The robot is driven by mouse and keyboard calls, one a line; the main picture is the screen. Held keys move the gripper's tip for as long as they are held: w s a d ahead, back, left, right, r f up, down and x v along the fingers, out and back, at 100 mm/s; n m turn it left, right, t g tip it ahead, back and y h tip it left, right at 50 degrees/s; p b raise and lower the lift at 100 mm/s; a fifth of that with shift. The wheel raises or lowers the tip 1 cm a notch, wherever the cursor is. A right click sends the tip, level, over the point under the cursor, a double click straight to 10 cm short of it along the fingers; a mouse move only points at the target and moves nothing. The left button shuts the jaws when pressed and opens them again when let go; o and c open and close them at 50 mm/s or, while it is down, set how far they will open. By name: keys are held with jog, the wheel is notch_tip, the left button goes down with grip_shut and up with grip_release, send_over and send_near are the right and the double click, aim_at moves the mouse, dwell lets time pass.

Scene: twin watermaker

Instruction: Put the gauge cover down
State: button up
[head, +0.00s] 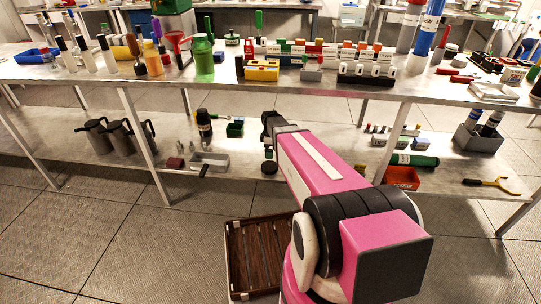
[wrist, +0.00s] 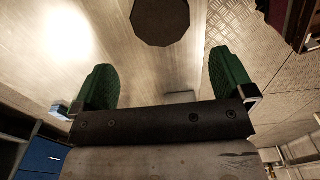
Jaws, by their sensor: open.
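A dark, flat, round disc, which looks like the gauge cover, lies on the lower metal shelf in the head view (head: 269,168). In the wrist view it shows as a dark many-sided disc (wrist: 160,20) at the top, beyond the fingertips. My gripper (wrist: 163,80) is open, with its two green fingers wide apart and nothing between them. The disc is clear of both fingers. In the head view, my pink arm reaches to the shelf's front edge, and its end hides most of the gripper (head: 268,152).
On the lower shelf (head: 320,150), a grey open tray (head: 210,161), a black bottle (head: 204,124) and a small green box (head: 235,128) stand left of my arm. An orange bin (head: 402,177) stands right. The crowded upper bench top (head: 215,73) overhangs. A slatted brown crate (head: 255,258) is near my base.

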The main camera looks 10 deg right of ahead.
jog(key=s+r+m, duration=0.4)
jog(key=s+m, duration=0.3)
jog(key=s, duration=0.3)
jog(key=s+r+m, duration=0.5)
jog(key=s+m, duration=0.2)
jog(key=s, duration=0.4)
jog(key=shift+a, duration=0.25)
